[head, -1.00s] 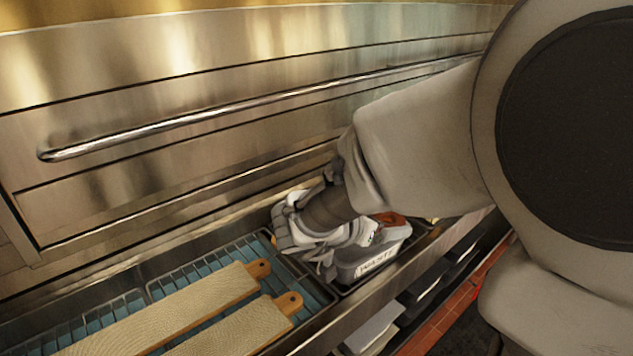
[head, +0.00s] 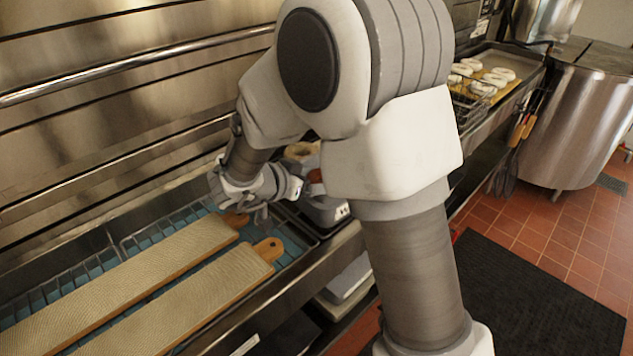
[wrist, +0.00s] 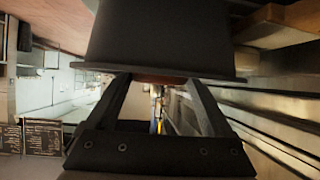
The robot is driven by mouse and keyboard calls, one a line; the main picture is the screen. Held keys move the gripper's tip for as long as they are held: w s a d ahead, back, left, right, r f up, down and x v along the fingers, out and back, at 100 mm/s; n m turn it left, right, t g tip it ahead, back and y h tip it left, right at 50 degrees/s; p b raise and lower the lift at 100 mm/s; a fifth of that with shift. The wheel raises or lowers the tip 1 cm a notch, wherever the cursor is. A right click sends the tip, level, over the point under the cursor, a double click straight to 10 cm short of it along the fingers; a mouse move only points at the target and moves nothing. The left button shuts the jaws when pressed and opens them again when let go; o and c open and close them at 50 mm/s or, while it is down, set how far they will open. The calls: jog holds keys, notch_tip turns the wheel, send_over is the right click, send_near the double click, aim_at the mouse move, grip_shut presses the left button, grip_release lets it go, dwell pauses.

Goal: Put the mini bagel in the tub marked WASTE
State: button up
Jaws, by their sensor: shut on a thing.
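The grey tub marked WASTE (head: 325,212) stands in the steel counter, right of the wooden boards. Part of its label shows; my arm covers much of the rest. My gripper (head: 264,208) is just left of the tub, pointing down. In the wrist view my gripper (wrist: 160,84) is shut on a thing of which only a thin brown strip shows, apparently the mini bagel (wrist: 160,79). A large dark tub-like shape with a wide rim (wrist: 165,35) fills the top of that view, close to the fingertips, and hides most of the bagel.
Two cloth-covered boards (head: 180,285) lie on a blue rack at the left. A pale ring-shaped item (head: 300,150) and something red-orange show behind my arm. Pale bagels on a board (head: 485,85) are at the back right, near a steel kettle (head: 580,120). A steel rail runs behind.

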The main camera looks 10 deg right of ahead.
jog(key=shift+f, duration=0.15)
jog(key=shift+f, duration=0.45)
jog(key=o, duration=1.1)
